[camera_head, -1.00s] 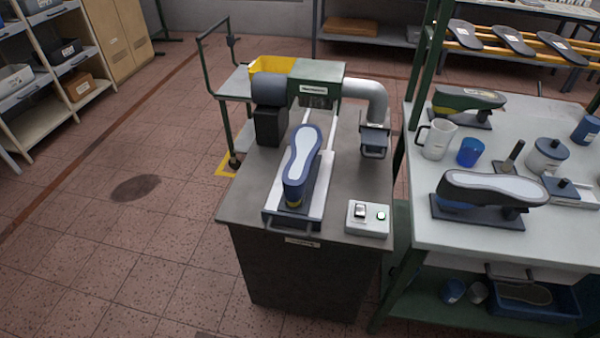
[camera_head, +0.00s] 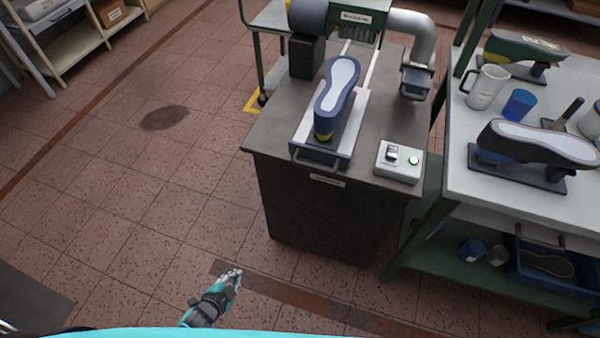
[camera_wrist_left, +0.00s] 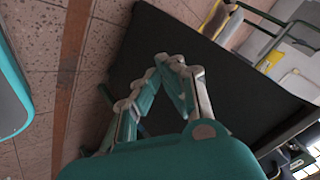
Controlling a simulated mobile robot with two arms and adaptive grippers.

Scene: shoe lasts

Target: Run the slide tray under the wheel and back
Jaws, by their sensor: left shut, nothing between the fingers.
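The slide tray (camera_head: 301,149) sits on rails on the dark machine bench (camera_head: 268,127), with its handle (camera_head: 312,162) at the near edge. A blue shoe last with a pale sole (camera_head: 337,85) stands on it, sole up. The wheel machine (camera_head: 352,18) with its green hood is at the far end of the rails, partly cut off by the top edge. My left gripper (camera_head: 232,276) is low in front of the bench, apart from the tray. It is shut and empty; the left wrist view shows its fingertips together (camera_wrist_left: 170,60). My right gripper is not in view.
A white switch box (camera_head: 398,162) is on the bench's right front corner. A work table (camera_head: 465,190) on the right holds lasts, a white mug (camera_head: 487,88) and a blue cup (camera_head: 519,104). The tiled floor left of the bench is clear.

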